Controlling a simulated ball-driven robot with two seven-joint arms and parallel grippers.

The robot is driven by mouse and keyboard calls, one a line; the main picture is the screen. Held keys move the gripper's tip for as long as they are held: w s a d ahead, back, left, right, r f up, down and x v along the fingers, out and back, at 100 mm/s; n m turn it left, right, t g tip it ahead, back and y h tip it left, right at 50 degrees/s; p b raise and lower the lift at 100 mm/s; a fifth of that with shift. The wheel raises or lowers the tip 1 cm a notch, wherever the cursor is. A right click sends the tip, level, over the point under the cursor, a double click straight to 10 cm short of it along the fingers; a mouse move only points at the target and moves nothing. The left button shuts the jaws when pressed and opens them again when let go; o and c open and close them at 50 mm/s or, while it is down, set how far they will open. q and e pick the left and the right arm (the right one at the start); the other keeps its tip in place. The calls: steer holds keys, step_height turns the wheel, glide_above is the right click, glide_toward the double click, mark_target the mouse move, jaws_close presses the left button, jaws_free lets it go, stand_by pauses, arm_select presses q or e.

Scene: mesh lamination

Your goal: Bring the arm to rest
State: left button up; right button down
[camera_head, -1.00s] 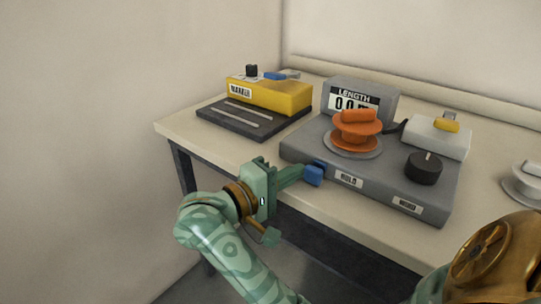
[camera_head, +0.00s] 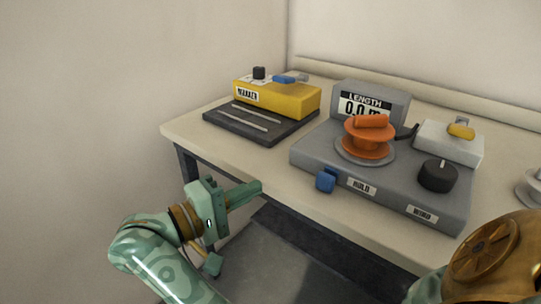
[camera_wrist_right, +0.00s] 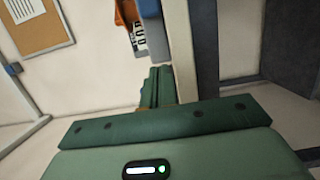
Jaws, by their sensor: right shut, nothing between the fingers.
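My right gripper (camera_head: 256,190) is shut and empty, in front of the table's front edge and apart from everything on the table. Its fingers (camera_wrist_right: 157,85) lie together in the right wrist view. The closest table item is a blue lever or block (camera_head: 326,180) on the front of a grey winding machine (camera_head: 300,158), with a visible gap between it and my fingertips. My left gripper is not in view.
The machine carries an orange spool (camera_head: 368,138), a LENGTH display (camera_head: 370,100) reading 0.0 and a black knob (camera_head: 438,176). A yellow box (camera_head: 280,98) stands on a dark slotted base (camera_head: 262,126) at the back left. The space before the table (camera_head: 190,133) is free.

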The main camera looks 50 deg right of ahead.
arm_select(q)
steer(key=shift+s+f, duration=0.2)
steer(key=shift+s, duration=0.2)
arm_select(e)
steer(key=shift+a, duration=0.6)
